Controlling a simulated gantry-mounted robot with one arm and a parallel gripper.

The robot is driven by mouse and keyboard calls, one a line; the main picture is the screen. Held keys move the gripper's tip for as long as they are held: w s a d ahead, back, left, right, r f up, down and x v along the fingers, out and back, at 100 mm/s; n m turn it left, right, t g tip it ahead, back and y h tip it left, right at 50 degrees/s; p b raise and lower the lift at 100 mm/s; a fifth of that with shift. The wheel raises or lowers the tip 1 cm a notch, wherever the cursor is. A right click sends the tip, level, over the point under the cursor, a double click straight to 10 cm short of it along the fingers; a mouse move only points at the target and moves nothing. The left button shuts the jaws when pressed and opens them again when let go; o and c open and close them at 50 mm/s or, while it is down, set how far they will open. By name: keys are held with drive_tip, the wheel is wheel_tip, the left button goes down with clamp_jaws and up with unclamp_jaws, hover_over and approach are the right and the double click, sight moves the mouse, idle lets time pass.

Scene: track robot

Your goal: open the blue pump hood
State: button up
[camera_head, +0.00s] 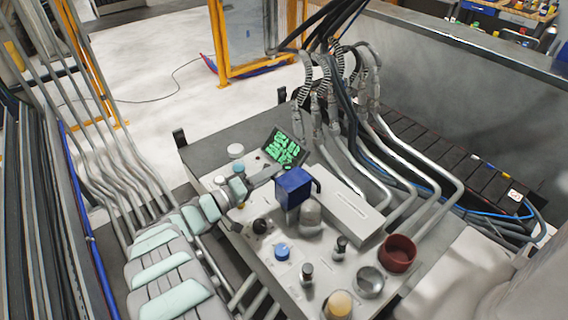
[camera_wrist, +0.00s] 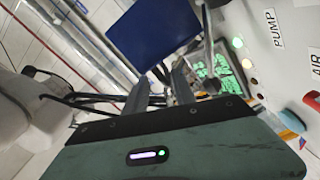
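The blue pump hood (camera_head: 293,189) is a box-like cover near the middle of the grey machine top in the head view. In the wrist view, a flat blue face of the hood (camera_wrist: 150,30) fills the upper middle, just beyond my fingertips. My gripper (camera_head: 268,174) comes in from the left, close beside the hood. In the wrist view my gripper (camera_wrist: 161,85) shows two dark fingers spread apart with nothing between them. I cannot tell whether a fingertip touches the hood. What lies under the hood is hidden.
A green-lit display (camera_head: 284,147) stands behind the hood. A blue knob (camera_head: 282,252), a dark red cup (camera_head: 397,253) and a metal cup (camera_head: 369,282) sit in front. Grey pipes (camera_head: 407,160) crowd the right. A PUMP label (camera_wrist: 269,28) shows in the wrist view.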

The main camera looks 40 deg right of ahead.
drive_tip(key=a, duration=0.4)
drive_tip(key=shift+s+a, duration=0.1)
drive_tip(key=shift+s, duration=0.1)
